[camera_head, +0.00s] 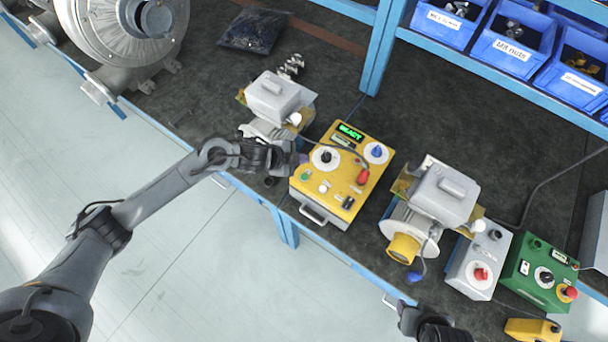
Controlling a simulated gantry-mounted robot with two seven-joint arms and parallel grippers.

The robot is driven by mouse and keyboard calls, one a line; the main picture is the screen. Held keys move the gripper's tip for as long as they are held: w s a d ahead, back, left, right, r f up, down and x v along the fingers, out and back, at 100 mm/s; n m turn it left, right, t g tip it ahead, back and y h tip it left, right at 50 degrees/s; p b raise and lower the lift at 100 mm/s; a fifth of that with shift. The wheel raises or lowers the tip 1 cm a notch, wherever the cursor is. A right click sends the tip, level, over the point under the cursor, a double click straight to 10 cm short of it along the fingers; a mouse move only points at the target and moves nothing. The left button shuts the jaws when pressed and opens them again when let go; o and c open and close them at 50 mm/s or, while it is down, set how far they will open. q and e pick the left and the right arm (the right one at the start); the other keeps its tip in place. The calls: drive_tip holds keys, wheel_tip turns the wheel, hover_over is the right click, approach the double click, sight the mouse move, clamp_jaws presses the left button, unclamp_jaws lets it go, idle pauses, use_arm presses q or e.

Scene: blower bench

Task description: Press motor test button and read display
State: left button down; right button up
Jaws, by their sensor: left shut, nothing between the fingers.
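A yellow test box (330,207) with a front handle stands on the bench. Its small display (350,132) is lit with green letters that look like "READY", though they are small. Its top carries a green button (304,175), a white button (323,188), a red button (362,176), a black knob (326,157) and a blue knob (377,151). My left gripper (300,158) is shut and empty at the box's left edge, near the green button; I cannot tell whether it touches. My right gripper (404,314) is only partly in view at the bottom, over the bench's front edge.
A motor (272,97) stands behind left of the box, another motor (440,195) to its right. Further right are a grey control box (478,262) and a green control box (536,270). A large blower (125,35) stands far left. Blue bins (510,45) line the back shelf.

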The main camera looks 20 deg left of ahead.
use_arm(q)
drive_tip(key=shift+f, duration=0.1)
drive_tip(key=b, duration=0.7)
hover_over(302, 178)
wheel_tip(302, 178, down, 7)
drive_tip(key=shift+r, duration=0.1)
drive_tip(key=shift+f+b, duration=0.6)
drive_tip(key=shift+f, duration=0.3)
drive_tip(key=shift+f+b, duration=0.3)
drive_tip(key=shift+f, duration=0.5)
idle(1.6)
drive_tip(key=shift+r, duration=0.1)
idle(0.3)
drive_tip(key=shift+r+p, duration=0.7)
drive_tip(key=shift+p, duration=0.25)
drive_tip(key=shift+r, duration=0.1)
